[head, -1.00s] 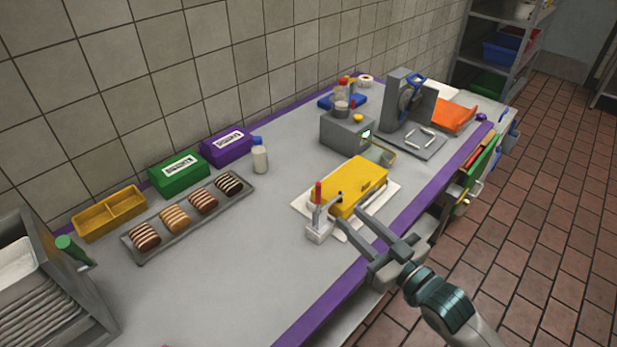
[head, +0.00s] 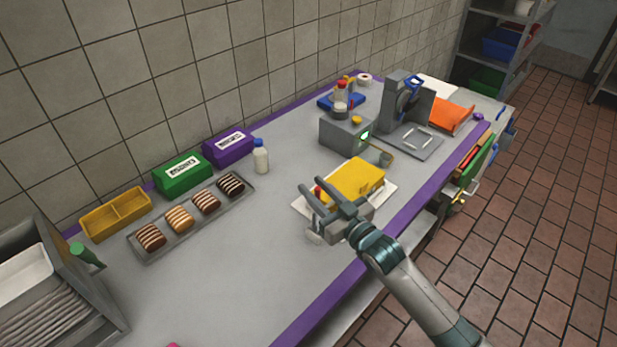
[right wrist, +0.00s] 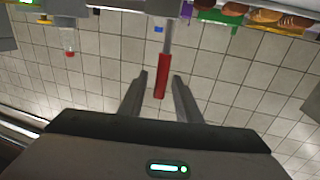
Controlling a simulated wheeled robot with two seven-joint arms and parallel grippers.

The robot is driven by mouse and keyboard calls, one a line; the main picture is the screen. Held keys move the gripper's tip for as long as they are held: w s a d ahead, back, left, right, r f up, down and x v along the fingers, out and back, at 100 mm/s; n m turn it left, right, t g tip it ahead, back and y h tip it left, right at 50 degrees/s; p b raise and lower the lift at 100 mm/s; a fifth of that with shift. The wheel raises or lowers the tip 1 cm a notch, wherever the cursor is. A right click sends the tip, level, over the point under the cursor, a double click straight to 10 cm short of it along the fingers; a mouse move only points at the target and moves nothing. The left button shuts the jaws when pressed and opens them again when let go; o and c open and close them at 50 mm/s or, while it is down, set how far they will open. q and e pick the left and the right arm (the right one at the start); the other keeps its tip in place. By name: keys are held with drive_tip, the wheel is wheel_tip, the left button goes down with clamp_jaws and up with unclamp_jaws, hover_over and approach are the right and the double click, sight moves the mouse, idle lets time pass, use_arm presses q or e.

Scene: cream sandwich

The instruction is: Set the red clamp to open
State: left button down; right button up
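The red clamp's handle (head: 318,191) shows as a small red tip between the fingers of my right gripper (head: 318,186). The clamp's pale base (head: 314,238) shows beneath, at the near left corner of the yellow block (head: 358,180); my gripper hides most of the clamp. In the right wrist view the red handle (right wrist: 162,76), on a grey lever, lies between the two fingers of my right gripper (right wrist: 159,76). Gaps show on both sides, so the gripper is open around it without visible grip. My left gripper is not in view.
The yellow block sits on a white board (head: 384,203). A grey box (head: 345,134) and a slicer-like machine (head: 400,105) stand behind it. A tray of striped pastries (head: 192,216) and a bottle (head: 261,157) stand left.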

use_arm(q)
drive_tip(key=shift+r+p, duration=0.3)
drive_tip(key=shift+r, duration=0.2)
use_arm(e)
drive_tip(key=shift+x, duration=1.55)
drive_tip(key=shift+c, duration=0.3)
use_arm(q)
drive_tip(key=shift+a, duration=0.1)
use_arm(e)
clamp_jaws()
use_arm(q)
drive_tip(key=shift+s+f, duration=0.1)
